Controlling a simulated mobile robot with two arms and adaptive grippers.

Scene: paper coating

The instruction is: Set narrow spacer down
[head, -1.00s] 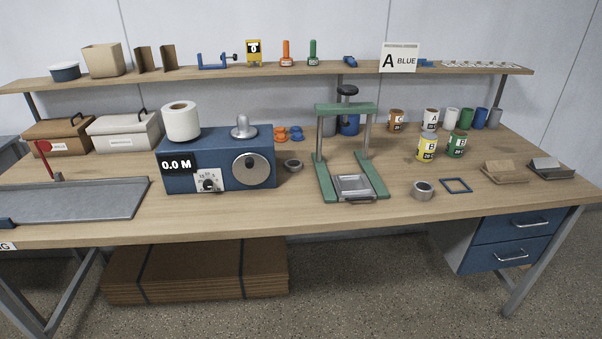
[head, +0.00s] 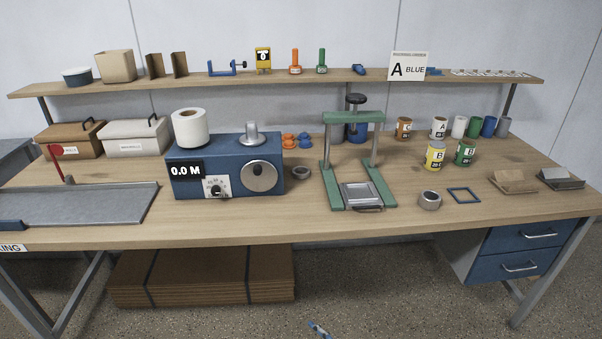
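No label marks a narrow spacer, and I cannot tell for sure which thing it is. Two grey rings lie on the workbench (head: 300,230): one ring (head: 301,173) beside the blue machine, the other ring (head: 430,200) right of the green press. A thin blue square frame (head: 464,195) lies flat beside the second ring. A small blue and white thing (head: 319,329) shows at the bottom edge, in front of the bench; what it is cannot be made out. Neither of my grippers can be made out in the head view.
The blue machine (head: 225,165) and green press (head: 355,160) stand mid-bench. Several cans, such as the yellow can (head: 434,157), stand at the right rear. A grey metal tray (head: 85,205) is at left. The front strip of the bench is clear.

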